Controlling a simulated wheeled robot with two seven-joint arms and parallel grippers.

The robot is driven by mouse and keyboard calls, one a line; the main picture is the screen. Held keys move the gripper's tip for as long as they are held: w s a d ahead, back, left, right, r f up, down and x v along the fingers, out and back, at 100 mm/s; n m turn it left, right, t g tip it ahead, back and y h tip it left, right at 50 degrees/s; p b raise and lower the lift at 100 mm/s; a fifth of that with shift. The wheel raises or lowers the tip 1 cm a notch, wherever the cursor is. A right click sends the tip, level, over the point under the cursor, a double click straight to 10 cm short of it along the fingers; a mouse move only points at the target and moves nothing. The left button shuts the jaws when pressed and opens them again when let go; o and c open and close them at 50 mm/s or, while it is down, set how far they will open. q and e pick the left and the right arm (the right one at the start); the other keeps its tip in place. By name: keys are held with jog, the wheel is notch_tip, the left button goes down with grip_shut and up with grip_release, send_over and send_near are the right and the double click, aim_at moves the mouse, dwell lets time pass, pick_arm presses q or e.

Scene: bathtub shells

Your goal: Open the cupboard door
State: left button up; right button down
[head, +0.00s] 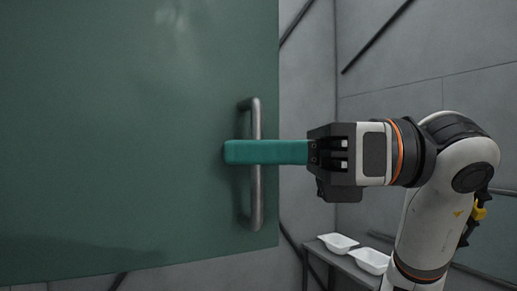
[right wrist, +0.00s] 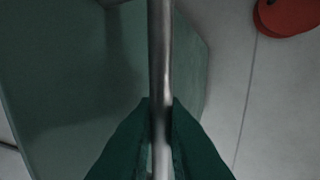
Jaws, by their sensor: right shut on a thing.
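The cupboard door (head: 120,130) is a large flat green panel filling the left of the head view. Its upright grey metal handle (head: 257,200) is near the door's right edge. My right gripper (head: 235,152) comes in from the right with long green fingers at the middle of the handle. In the right wrist view, the handle (right wrist: 160,60) runs upright between the two green fingertips (right wrist: 160,135), which are shut on it. The door (right wrist: 70,90) shows behind it there. My left gripper is not in view. The cupboard's inside is hidden.
A grey bench (head: 340,263) with white trays (head: 338,243) stands at the lower right, behind my right arm. Grey panelled walls (head: 430,50) are behind. A red object (right wrist: 285,17) lies at the top right of the right wrist view.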

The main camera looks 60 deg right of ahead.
jog(key=c, duration=1.8)
grip_release()
jog(key=shift+s, duration=0.1)
jog(key=shift+c, duration=0.2)
jog(key=b+v, duration=0.3)
jog(key=v, duration=0.9)
jog(key=shift+b, duration=0.35)
